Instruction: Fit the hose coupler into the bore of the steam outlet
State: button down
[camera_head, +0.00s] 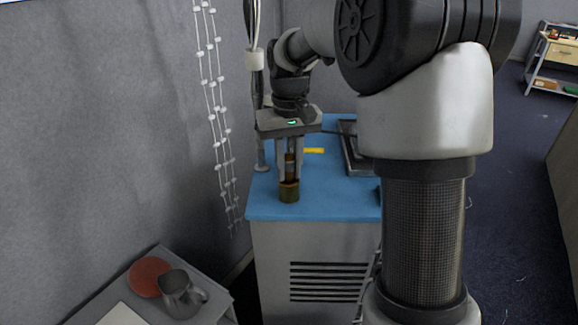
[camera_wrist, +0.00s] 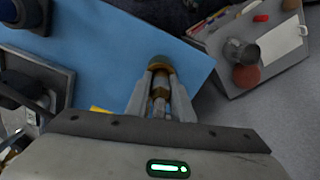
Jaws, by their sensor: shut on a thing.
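My gripper (camera_head: 289,176) is upright over the near left part of a blue-topped cabinet, its fingers shut on the hose coupler (camera_head: 290,164), a slim brass and brown piece. Directly below is the steam outlet (camera_head: 289,192), a short olive-brass cylinder near the cabinet's front edge. In the wrist view the coupler (camera_wrist: 160,92) lies between my fingers (camera_wrist: 160,98), in line with the outlet (camera_wrist: 160,64). The coupler's lower end meets the outlet's top in the picture. The bore is hidden, so I cannot tell whether the tip is inside or just above it.
A yellow piece (camera_head: 314,151) lies behind the outlet on the blue top (camera_head: 330,202). A dark tray (camera_head: 354,160) is to the right. White beaded cords (camera_head: 215,100) hang on the left wall. A side table holds a grey jug (camera_head: 180,295) and a red plate (camera_head: 147,275).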

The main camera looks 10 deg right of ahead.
jog(key=c, duration=1.5)
grip_release()
jog(key=shift+f, duration=0.1)
jog(key=shift+o, duration=0.2)
notch_tip(320, 180, up, 18)
jog(key=p, duration=0.2)
jog(key=shift+f, duration=0.25)
jog(key=s+r+t+p, duration=0.2)
jog(key=s+t, duration=0.1)
jog(key=s, duration=1)
jog(key=s+f+t, duration=0.2)
jog(key=s+f, duration=0.5)
jog(key=s, duration=0.4)
jog(key=shift+t+p, duration=0.3)
jog(key=shift+p, duration=0.05)
